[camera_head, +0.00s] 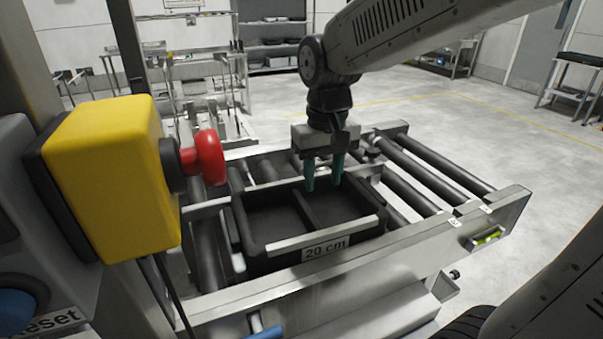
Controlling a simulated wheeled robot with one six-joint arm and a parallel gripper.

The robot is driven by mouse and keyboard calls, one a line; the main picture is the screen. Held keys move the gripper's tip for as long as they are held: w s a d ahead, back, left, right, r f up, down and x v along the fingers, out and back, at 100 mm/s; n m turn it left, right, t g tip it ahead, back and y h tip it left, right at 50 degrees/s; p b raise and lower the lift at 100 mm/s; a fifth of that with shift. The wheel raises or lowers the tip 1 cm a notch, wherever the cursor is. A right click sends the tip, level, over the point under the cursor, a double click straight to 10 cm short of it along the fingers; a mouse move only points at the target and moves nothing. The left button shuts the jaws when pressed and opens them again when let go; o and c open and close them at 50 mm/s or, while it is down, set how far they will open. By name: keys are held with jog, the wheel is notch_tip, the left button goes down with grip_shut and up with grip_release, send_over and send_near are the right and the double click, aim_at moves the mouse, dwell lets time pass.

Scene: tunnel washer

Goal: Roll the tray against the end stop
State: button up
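A black tray (241,222) with a divider down its middle sits on the roller conveyor (428,178), towards its left part. A pale strip (325,234) lies along its near rim, above a "20 cm" label. My gripper (323,187) comes down from above at the tray's far side. Its two teal fingers are apart, with their tips at about the height of the tray's rim. I see nothing clearly held between them, and I cannot tell whether they touch the tray. I cannot make out for certain which part is the end stop.
A yellow box (115,175) with a red push button (206,157) stands close at the left and hides the conveyor's left end. Bare rollers lie right of the tray. A metal side rail (420,248) runs along the front. Open floor (480,110) lies behind.

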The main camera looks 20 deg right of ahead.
send_over(302, 200)
notch_tip(302, 200, down, 3)
jog(key=shift+f, duration=0.2)
jog(key=shift+f, duration=0.1)
jog(key=shift+f, duration=3.8)
grip_shut()
grip_release()
